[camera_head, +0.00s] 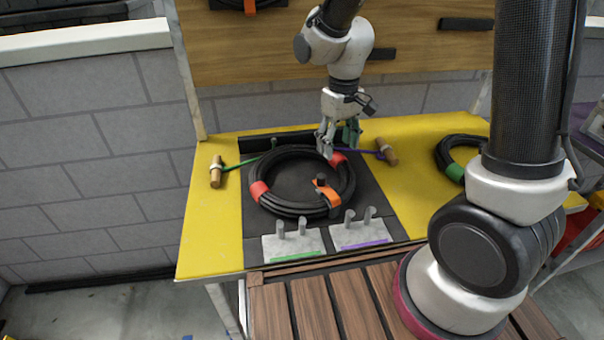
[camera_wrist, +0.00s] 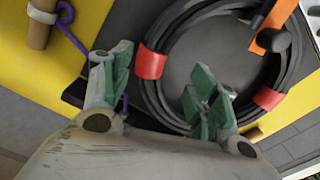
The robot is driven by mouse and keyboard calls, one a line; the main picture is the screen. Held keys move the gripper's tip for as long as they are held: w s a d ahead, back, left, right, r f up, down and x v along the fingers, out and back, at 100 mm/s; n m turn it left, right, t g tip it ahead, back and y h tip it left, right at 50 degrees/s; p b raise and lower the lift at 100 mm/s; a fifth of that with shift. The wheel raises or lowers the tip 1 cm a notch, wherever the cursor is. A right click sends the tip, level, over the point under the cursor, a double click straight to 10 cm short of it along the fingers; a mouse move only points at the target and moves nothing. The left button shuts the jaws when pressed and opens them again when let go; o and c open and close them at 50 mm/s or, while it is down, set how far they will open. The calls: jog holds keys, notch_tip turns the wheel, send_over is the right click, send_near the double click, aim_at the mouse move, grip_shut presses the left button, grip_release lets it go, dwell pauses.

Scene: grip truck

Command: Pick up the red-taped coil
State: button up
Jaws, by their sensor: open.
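The red-taped coil (camera_head: 294,207) is a black cable coil with red tape bands, lying on the dark mat in the middle of the yellow table. In the wrist view the coil (camera_wrist: 222,117) shows two red bands, one just ahead of my fingers. An orange strip with a black knob (camera_head: 321,182) lies across the coil's near right part. My gripper (camera_head: 337,140) is above the coil's far right edge. In the wrist view my open gripper (camera_wrist: 158,90) has its fingers apart, with the nearer red band between and beyond them. I cannot tell whether a finger touches the coil.
Another coil with green tape (camera_head: 454,172) lies at the table's right. Wooden handles with a green cord (camera_head: 216,171) and a purple cord (camera_head: 387,151) flank the mat. Two grey pegged blocks (camera_head: 293,243) (camera_head: 361,232) stand at the mat's near edge. A wooden board (camera_head: 420,60) rises behind.

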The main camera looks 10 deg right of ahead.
aim_at(337, 156)
jog(key=f, duration=0.5)
jog(key=shift+w+d+f, duration=0.2)
jog(key=shift+w+f, duration=0.2)
jog(key=shift+c, duration=0.2)
grip_shut()
